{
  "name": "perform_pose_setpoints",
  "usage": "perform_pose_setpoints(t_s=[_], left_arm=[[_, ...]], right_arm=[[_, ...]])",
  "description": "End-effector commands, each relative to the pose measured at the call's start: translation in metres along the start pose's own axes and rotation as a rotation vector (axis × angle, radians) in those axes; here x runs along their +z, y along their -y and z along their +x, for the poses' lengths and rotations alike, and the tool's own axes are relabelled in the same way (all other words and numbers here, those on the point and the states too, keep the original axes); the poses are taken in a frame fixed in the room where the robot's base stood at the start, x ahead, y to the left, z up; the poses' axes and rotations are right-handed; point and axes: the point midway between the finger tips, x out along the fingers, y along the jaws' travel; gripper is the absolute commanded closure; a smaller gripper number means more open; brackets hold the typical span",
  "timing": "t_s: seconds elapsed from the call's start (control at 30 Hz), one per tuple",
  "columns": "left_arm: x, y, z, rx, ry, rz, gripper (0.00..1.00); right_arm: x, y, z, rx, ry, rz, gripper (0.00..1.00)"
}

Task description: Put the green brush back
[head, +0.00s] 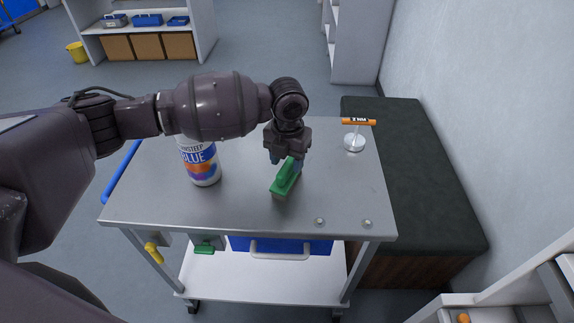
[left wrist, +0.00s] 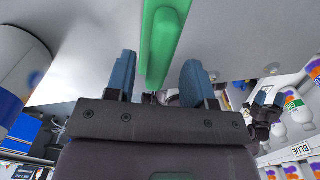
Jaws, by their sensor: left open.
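The green brush (head: 284,178) lies on the grey metal top of the cart (head: 255,210), right of the large bottle. My left gripper (head: 286,160) is right over the far end of the brush, pointing down. In the left wrist view, the green handle (left wrist: 162,40) runs between the two blue fingertips (left wrist: 157,78). The fingers are spread, with a gap on both sides of the handle, and do not hold it. I cannot tell the exact height of the fingertips over the cart top.
A large bottle labelled BLUE (head: 202,165) stands left of the brush, partly behind my arm. An orange-handled tool (head: 354,136) stands at the back right. A yellow item (head: 153,252) and a green item (head: 204,248) hang at the cart's front. A dark bench (head: 420,175) is to the right.

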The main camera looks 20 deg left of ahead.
Motion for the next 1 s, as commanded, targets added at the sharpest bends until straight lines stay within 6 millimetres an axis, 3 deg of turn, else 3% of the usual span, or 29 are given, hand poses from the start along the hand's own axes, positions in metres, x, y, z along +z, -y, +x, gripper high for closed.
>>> perform_pose_setpoints(t_s=[0.03,0.2,0.43,0.63,1.0], left_arm=[[0.001,-0.001,-0.014,0.001,0.006,0.0,0.51],[0.001,0.0,-0.047,0.002,0.006,0.001,0.51],[0.0,0.0,-0.08,0.001,0.003,0.001,0.51],[0.0,-0.001,-0.091,0.001,0.0,0.0,0.51],[0.0,0.0,-0.092,0.001,0.0,0.0,0.51]], right_arm=[[-0.003,0.0,-0.001,0.001,-0.004,0.0,0.27],[-0.004,-0.001,-0.004,0.002,-0.004,0.0,0.27],[0.0,-0.002,-0.005,0.004,0.007,0.001,0.27],[0.002,-0.003,-0.006,0.004,0.01,0.0,0.27],[-0.001,-0.003,-0.006,0.004,0.005,0.0,0.27]])
